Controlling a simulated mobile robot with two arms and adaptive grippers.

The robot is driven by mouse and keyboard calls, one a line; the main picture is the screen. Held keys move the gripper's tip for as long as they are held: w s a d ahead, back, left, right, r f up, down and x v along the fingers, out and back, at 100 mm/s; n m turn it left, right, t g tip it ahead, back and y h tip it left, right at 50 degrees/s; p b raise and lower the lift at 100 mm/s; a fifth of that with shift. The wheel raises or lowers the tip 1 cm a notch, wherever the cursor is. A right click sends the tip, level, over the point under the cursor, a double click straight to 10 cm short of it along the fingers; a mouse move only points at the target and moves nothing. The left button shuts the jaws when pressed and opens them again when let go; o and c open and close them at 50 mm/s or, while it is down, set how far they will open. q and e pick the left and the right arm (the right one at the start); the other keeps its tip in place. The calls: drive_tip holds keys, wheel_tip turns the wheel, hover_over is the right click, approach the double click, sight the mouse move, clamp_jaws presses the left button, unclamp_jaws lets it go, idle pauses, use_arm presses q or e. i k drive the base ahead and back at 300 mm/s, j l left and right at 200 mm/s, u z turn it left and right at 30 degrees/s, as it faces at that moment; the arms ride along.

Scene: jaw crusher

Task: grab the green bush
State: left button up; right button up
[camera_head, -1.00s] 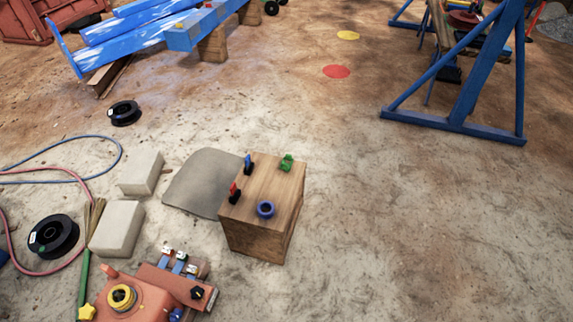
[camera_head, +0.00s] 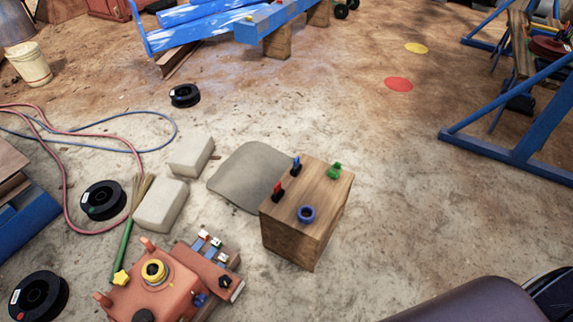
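The green bush (camera_head: 335,171) is a small green piece on the top of a wooden block (camera_head: 290,240), near its back right corner. A blue ring (camera_head: 306,214) lies near the block's front edge. A red-and-black piece (camera_head: 278,191) and a blue-and-black piece (camera_head: 296,165) stand along its left edge. Neither of my grippers shows in the head view. Part of my own body, dark and rounded, shows at the bottom right.
An orange machine part (camera_head: 165,290) stands at the front left. Pale blocks (camera_head: 162,204), black spools (camera_head: 102,199) and hoses lie left of the wooden block. A grey mat (camera_head: 248,175) lies behind it. A blue frame (camera_head: 510,155) stands right. Floor between is clear.

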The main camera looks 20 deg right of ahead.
sight(332, 174)
drive_tip(key=i+l+u, duration=0.2)
drive_tip(key=l+u, duration=0.25)
drive_tip(key=l, duration=0.3)
drive_tip(key=l+u, duration=0.4)
drive_tip(key=l, duration=0.4)
drive_tip(key=l+u, duration=0.45)
drive_tip(key=l, duration=0.35)
